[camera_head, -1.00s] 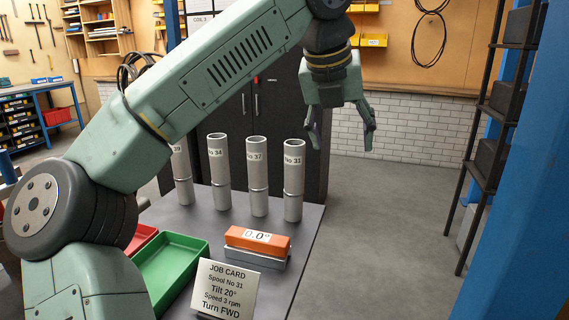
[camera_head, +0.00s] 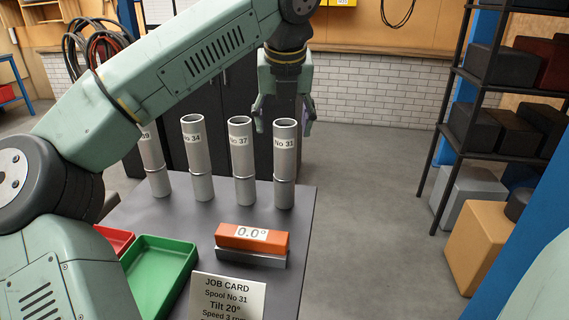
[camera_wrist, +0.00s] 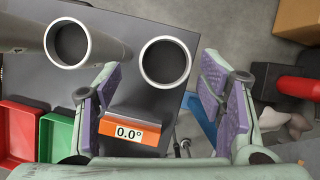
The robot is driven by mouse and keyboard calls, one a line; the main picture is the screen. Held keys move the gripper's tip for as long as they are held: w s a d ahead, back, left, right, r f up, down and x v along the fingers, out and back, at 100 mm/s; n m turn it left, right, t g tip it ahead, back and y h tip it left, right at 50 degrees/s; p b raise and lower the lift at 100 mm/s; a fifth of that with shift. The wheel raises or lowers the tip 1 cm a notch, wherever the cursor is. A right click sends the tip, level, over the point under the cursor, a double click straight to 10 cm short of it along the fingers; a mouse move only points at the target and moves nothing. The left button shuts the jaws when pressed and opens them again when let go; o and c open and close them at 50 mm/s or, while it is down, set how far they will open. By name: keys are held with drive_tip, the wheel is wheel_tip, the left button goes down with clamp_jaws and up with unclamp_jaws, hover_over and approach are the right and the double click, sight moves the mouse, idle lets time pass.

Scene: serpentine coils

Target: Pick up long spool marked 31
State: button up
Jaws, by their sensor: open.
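The long spool marked 31 (camera_head: 284,165) is a grey upright tube, rightmost in a row on the dark table. Its label is near the top. In the wrist view, what appears to be its open end (camera_wrist: 165,85) lies between my fingers, nearer the left one. My gripper (camera_head: 283,118) is open and empty, pointing down; it also shows in the wrist view (camera_wrist: 163,85) with purple finger pads. In the head view, one finger shows on each side of the spool's top, slightly behind it. I cannot tell whether either touches.
Spool 37 (camera_head: 242,165) stands close on the left, with spool 34 (camera_head: 197,160) and another beyond. In front are an orange 0.0° block (camera_head: 252,238), a green tray (camera_head: 160,270) and a job card (camera_head: 228,297). Right of the table is open floor.

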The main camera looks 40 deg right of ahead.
sight(285, 135)
drive_tip(key=p+x, duration=0.1)
drive_tip(key=x, duration=0.3)
drive_tip(key=shift+s+d+f, duration=0.1)
drive_tip(key=shift+d+f, duration=0.1)
drive_tip(key=shift+c, duration=0.3)
clamp_jaws()
idle(0.4)
